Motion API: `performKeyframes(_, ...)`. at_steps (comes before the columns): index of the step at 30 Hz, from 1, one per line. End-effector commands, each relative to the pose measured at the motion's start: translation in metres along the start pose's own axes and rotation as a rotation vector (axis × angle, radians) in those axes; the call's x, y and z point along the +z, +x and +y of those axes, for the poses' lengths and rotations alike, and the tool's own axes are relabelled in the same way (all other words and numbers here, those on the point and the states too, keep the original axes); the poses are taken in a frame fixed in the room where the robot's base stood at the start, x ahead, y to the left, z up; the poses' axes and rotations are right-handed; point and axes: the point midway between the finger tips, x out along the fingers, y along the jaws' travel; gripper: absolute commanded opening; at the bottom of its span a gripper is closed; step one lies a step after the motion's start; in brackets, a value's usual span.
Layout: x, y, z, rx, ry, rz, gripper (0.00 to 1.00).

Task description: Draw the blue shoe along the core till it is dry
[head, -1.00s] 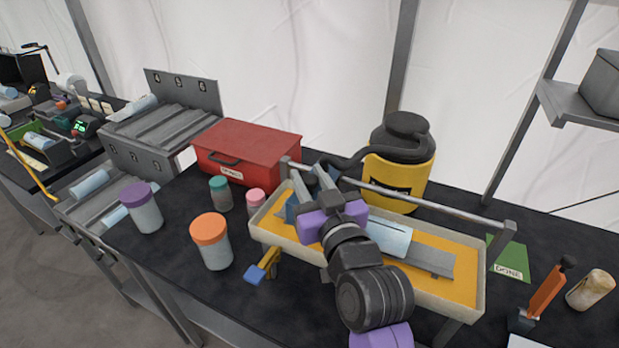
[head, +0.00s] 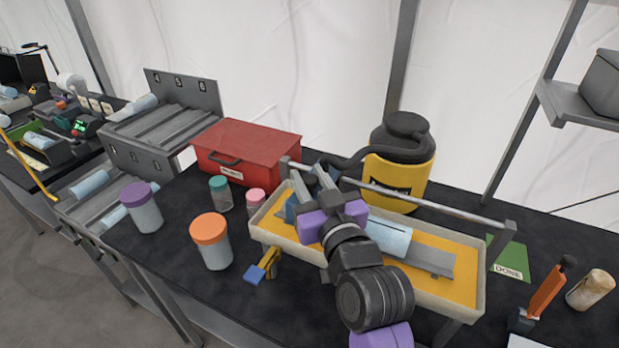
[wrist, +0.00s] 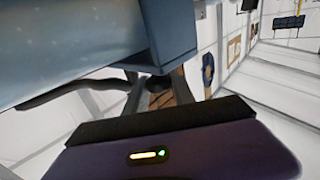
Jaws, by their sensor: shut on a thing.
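The core (head: 390,237) is a pale blue cylinder lying in a yellow-floored tray (head: 480,292), partly hidden by my arm. The blue shoe (head: 293,209) is at the tray's left end, mostly hidden behind my gripper. My gripper (head: 323,180) is above this end of the tray, its purple body towards the camera, and is shut on the shoe. In the wrist view the shoe (wrist: 172,35) is a blue-grey block close beyond the purple palm, and the pale speckled core (wrist: 60,45) runs left from it. I cannot tell whether they touch.
A rail (head: 430,204) runs along the tray's back, with a yellow and black canister (head: 396,180) behind it. A red box (head: 247,152), an orange-lidded jar (head: 211,241) and a purple-lidded jar (head: 141,207) stand left. A green DONE mat (head: 512,258) lies right of the tray.

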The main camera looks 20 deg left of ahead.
Motion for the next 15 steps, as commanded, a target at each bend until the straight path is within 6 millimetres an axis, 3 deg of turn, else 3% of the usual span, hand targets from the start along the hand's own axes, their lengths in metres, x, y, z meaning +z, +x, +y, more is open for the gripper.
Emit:
performKeyframes(9,0.000,0.001,-0.001,-0.001,0.000,0.000,0.00)
performKeyframes(15,0.000,0.014,-0.015,-0.002,-0.001,0.000,0.00)
